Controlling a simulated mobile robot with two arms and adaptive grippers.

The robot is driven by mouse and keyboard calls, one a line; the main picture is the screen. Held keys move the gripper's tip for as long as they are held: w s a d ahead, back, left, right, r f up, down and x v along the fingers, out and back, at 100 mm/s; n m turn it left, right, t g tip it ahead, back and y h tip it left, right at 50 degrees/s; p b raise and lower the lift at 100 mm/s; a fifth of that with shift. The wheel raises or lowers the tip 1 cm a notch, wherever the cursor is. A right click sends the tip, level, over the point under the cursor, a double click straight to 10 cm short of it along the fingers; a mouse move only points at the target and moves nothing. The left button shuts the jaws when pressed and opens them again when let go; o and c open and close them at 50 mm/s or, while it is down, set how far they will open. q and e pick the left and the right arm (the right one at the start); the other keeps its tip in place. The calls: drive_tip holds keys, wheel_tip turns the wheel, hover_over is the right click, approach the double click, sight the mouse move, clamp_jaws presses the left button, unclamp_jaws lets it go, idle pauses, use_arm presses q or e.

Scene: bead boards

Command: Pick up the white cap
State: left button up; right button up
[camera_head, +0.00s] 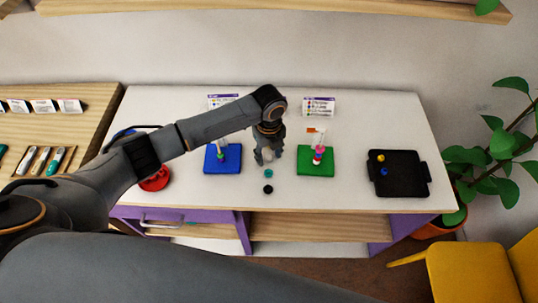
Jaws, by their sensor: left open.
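My left gripper (268,160) points down over the middle of the white table, between the blue and green boards. Its fingers are open. A small pale shape (268,154) shows between the fingers; it may be the white cap, but it is partly hidden and I cannot tell whether the fingers touch it. A teal piece (268,174) and a black piece (268,189) lie in a line in front of the gripper. My right gripper is not in view.
A blue board (233,168) with a post stands left. A green board (305,168) with stacked beads stands right. A black tray (405,184) holds a yellow bead (381,157) and a blue bead (384,171). A red dish (155,182) is partly behind my arm. Cards stand behind.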

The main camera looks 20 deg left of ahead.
use_arm(q)
drive_tip(key=c, duration=0.8)
